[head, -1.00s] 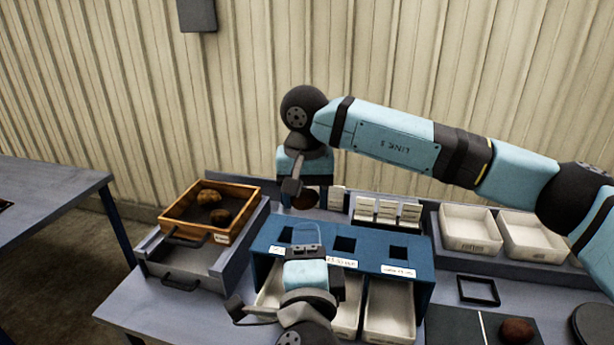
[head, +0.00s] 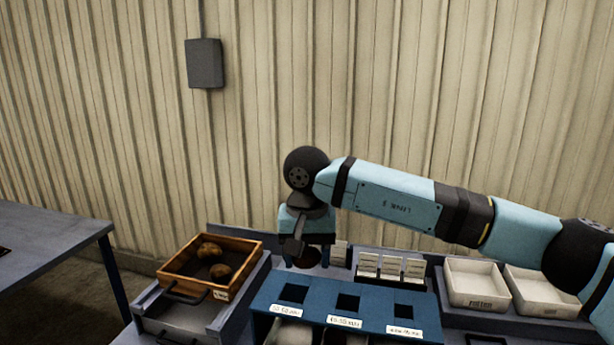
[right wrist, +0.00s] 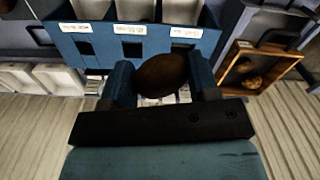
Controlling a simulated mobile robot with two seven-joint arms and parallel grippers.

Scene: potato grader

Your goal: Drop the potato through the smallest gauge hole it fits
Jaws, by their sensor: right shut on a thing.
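My right gripper (head: 307,256) is shut on a brown potato (head: 308,260), held behind the blue gauge box (head: 322,300). In the right wrist view the potato (right wrist: 162,80) sits between the two fingers, clear of the blue box (right wrist: 105,40). My left gripper is not clearly in view.
A wooden tray (head: 247,241) with two potatoes stands at the left. Small white cards (head: 391,267) stand behind the gauge box. White bins (head: 476,285) stand at the right. A grey wall box (head: 205,63) hangs on the corrugated wall.

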